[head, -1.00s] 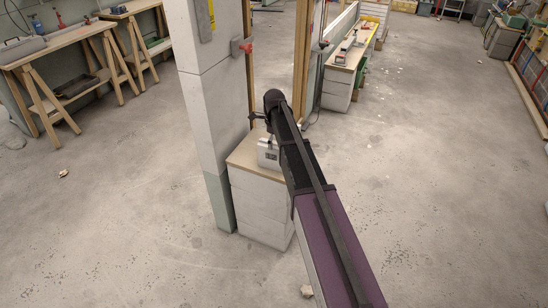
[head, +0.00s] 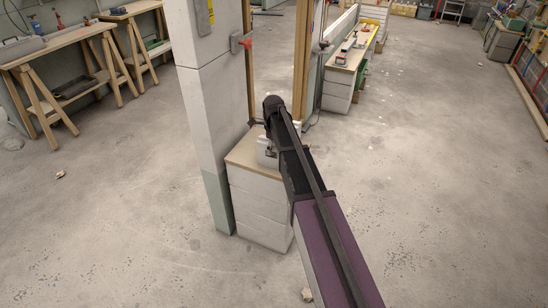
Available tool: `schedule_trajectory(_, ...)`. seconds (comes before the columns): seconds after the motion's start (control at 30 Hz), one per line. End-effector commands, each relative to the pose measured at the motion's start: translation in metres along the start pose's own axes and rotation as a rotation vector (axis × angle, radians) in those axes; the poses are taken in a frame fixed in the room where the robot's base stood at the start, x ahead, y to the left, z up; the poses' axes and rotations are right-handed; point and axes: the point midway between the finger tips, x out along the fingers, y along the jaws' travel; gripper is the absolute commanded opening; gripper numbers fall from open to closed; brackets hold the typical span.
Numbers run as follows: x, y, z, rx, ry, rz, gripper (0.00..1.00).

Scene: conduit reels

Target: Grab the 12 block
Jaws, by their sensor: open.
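My gripper (head: 258,127) is at the far end of my arm, above and just behind the block in the picture. It is small and dark here and partly hidden by the arm. It is open, and I see nothing held in it. I cannot tell whether its fingers touch the block.
The tall pale pillar (head: 204,120) stands close to the left of the stack. Workbenches (head: 65,52) line the left wall. Another bench (head: 350,55) with items stands behind to the right. The concrete floor (head: 440,180) to the right is mostly clear.

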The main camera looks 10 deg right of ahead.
Motion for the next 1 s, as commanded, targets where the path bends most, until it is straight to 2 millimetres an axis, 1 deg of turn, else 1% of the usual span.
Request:
schedule_trajectory(0.03, 0.0061, 0.0000, -0.0001, 0.000, 0.000, 0.000, 1.00)
schedule_trajectory(0.2, 0.0099, 0.0000, 0.0000, 0.000, 0.000, 0.000, 1.00)
schedule_trajectory(0.8, 0.0093, 0.0001, 0.0003, 0.000, 0.000, 0.000, 1.00)
schedule_trajectory(0.87, 0.0094, 0.0002, 0.0003, 0.000, 0.000, 0.000, 0.82)
schedule_trajectory(0.9, 0.0094, 0.0002, 0.0003, 0.000, 0.000, 0.000, 0.70)
schedule_trajectory(0.97, 0.0094, 0.0002, 0.0004, -0.001, 0.000, 0.000, 0.52)
schedule_trajectory(1.0, 0.0094, 0.0003, 0.0004, -0.001, 0.000, 0.000, 0.41)
